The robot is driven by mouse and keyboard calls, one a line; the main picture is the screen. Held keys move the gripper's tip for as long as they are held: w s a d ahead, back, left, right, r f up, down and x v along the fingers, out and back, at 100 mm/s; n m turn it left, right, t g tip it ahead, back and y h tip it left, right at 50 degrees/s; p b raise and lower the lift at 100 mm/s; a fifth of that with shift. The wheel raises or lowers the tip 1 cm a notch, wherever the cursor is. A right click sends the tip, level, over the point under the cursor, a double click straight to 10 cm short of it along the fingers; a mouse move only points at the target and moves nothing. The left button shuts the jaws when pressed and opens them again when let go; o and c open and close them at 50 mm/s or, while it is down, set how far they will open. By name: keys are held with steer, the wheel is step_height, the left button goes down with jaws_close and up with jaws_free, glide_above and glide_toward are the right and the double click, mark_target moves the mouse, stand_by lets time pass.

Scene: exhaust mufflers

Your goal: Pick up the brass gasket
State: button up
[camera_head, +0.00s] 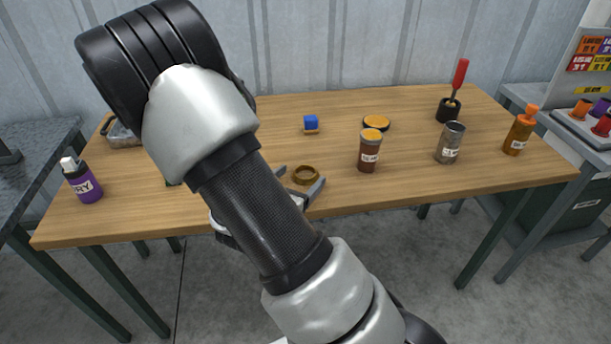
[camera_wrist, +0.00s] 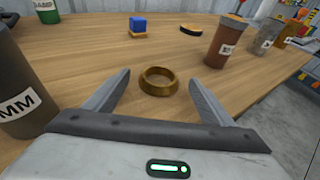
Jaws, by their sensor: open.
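The brass gasket (camera_head: 306,175) is a small golden ring lying flat on the wooden table (camera_head: 400,198) near its front edge. In the wrist view the brass gasket (camera_wrist: 159,81) lies just ahead of my gripper, roughly centred between the fingertips. My gripper (camera_wrist: 160,75) is open and empty, with one finger to the left of the ring and one to the right. In the head view my gripper (camera_head: 301,178) shows partly, low at the table's front; my arm hides the rest of it.
A brown jar with an orange lid (camera_head: 369,152) stands right of the gasket. A blue cube on a small block (camera_head: 311,124) and an orange-topped tin (camera_head: 376,122) are behind. In the wrist view, a dark container (camera_wrist: 18,90) stands close on the left.

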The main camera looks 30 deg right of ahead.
steer(key=shift+x, duration=1)
steer(key=c, duration=1.1)
steer(key=shift+r, duration=0.1)
